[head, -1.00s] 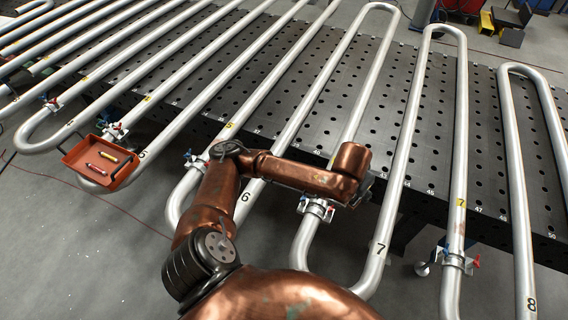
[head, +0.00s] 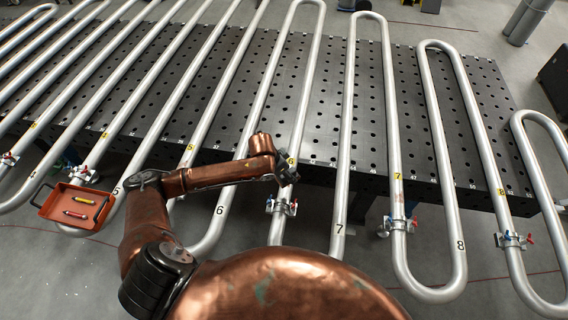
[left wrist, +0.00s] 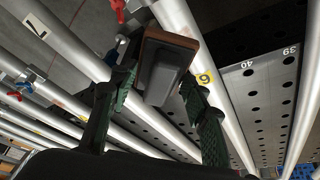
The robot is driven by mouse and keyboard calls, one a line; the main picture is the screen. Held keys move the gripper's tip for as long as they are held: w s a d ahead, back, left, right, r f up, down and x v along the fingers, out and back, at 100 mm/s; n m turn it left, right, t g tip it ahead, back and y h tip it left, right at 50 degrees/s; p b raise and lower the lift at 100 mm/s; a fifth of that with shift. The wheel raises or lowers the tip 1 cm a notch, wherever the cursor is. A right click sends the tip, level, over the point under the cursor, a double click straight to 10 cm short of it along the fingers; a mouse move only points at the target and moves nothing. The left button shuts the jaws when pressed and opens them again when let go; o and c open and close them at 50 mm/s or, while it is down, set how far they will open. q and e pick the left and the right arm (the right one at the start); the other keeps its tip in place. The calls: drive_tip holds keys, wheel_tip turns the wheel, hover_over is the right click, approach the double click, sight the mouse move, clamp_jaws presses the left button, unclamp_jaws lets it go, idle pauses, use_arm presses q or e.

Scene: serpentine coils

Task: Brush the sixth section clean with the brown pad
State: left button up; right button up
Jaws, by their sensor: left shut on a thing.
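My left gripper (head: 284,174) is at the pipe with the yellow 6 tag (head: 291,161), just above its clamp (head: 282,206). In the left wrist view, its green fingers (left wrist: 163,95) are shut on the dark grey grip of the brown pad (left wrist: 172,42). The pad lies close to the tagged pipe (left wrist: 217,98); whether it touches the metal I cannot tell. In the head view the pad is hidden by the gripper. The pad's working face is turned away from the wrist camera. I see no clear dirt on this pipe. My right gripper is out of view.
Parallel silver coils run over a black perforated table (head: 330,95). The neighbouring pipe marked 7 (head: 343,170) stands to the right, and another tagged 7 carries a faint reddish patch (head: 408,224).

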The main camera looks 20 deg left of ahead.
use_arm(q)
drive_tip(key=shift+a+p, duration=0.4)
drive_tip(key=shift+a, duration=0.05)
drive_tip(key=shift+f+m, duration=0.3)
wheel_tip(320, 180, down, 5)
drive_tip(key=b, duration=0.6)
drive_tip(key=shift+r, duration=0.15)
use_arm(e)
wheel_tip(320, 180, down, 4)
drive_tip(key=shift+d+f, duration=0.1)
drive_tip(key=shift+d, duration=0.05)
